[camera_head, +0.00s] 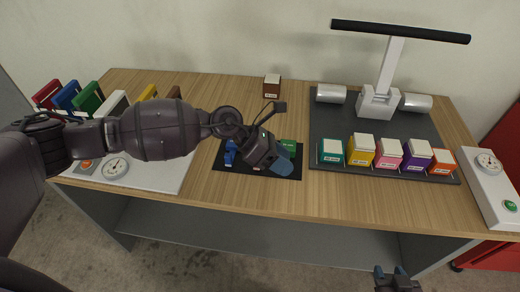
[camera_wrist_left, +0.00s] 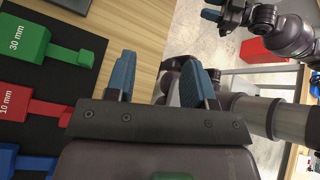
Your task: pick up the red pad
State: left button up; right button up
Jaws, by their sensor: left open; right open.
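The red pad (camera_wrist_left: 22,105), marked 10 mm and with a small tab on its right, lies on a black mat (camera_wrist_left: 74,80) at the left of the left wrist view. It sits between a green 30 mm pad (camera_wrist_left: 25,40) and a blue pad (camera_wrist_left: 12,160). In the head view my left gripper hides the red pad, while parts of the green (camera_head: 289,147) and blue (camera_head: 229,156) pads show. My left gripper (camera_head: 284,166) is open and empty above the mat; its fingers (camera_wrist_left: 158,78) are apart beside the pads. My right gripper (camera_head: 397,282) is open at the bottom edge, before the table.
A dark board (camera_head: 322,122) on the right holds several coloured boxes in a row and a white stand (camera_head: 380,100) with a black bar. A brown box (camera_head: 271,87) stands at the back. Coloured panels (camera_head: 88,98) stand at the left. Wood in front is clear.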

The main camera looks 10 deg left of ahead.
pick_arm(q)
jog(key=w+a+r+m+y, duration=0.1)
jog(key=w+a+m+y, duration=0.45)
jog(key=a, duration=0.55)
jog(key=shift+n+t+y, duration=0.4)
jog(key=shift+n+y, duration=0.15)
jog(key=shift+n, duration=0.3)
jog(key=shift+w+p+x, duration=0.25)
jog(key=shift+p+x, duration=0.1)
jog(key=shift+x, duration=1.45)
jog(key=shift+w+p+x, duration=0.25)
jog(key=shift+p+x, duration=0.05)
jog(key=shift+x, duration=1.5)
jog(key=shift+w+p+x, duration=0.25)
jog(key=shift+p+x, duration=0.1)
jog(key=shift+x, duration=1.45)
jog(key=shift+a, duration=0.15)
jog(key=shift+c, duration=0.5)
grip_shut()
